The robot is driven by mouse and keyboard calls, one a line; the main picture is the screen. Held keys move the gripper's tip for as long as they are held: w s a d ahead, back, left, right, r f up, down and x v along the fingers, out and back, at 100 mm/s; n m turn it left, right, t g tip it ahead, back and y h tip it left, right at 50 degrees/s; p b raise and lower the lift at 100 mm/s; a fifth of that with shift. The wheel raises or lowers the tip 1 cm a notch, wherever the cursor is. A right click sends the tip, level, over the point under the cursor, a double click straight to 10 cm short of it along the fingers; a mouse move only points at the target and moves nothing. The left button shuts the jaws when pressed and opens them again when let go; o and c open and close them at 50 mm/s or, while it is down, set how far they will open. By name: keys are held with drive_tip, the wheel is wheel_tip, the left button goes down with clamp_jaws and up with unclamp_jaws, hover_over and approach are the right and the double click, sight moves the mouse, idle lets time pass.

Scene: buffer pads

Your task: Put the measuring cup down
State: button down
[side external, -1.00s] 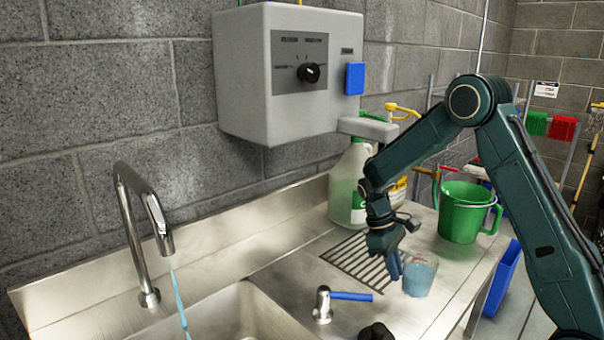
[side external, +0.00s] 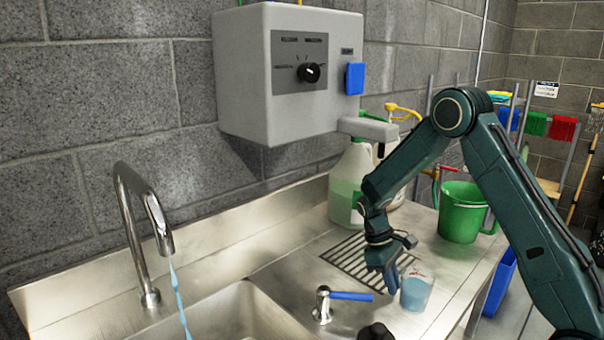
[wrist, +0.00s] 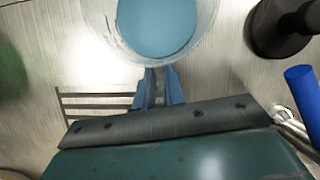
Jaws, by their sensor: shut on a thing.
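The measuring cup (side external: 416,291) is a clear cup with blue liquid in it. It is upright, at or just above the steel counter to the right of the drain grate; I cannot tell whether its base touches. My gripper (side external: 394,284) is at its left side, shut on it. In the wrist view the cup (wrist: 157,28) shows from above at the top edge, with the blue fingers of my gripper (wrist: 160,72) meeting its near side. The exact grip point is partly hidden by the rim.
A blue-handled valve (side external: 350,296) and a black knob (side external: 376,332) stand near the cup. A green bucket (side external: 461,214) is behind to the right, and a large bottle (side external: 349,185) stands by the wall. Water runs from the tap (side external: 165,240) into the sink (side external: 250,320).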

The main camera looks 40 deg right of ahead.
drive_tip(key=shift+f, duration=0.1)
drive_tip(key=c, duration=1.5)
unclamp_jaws()
drive_tip(key=v, duration=1.2)
drive_tip(key=shift+s+r, duration=0.1)
drive_tip(key=shift+r, duration=0.15)
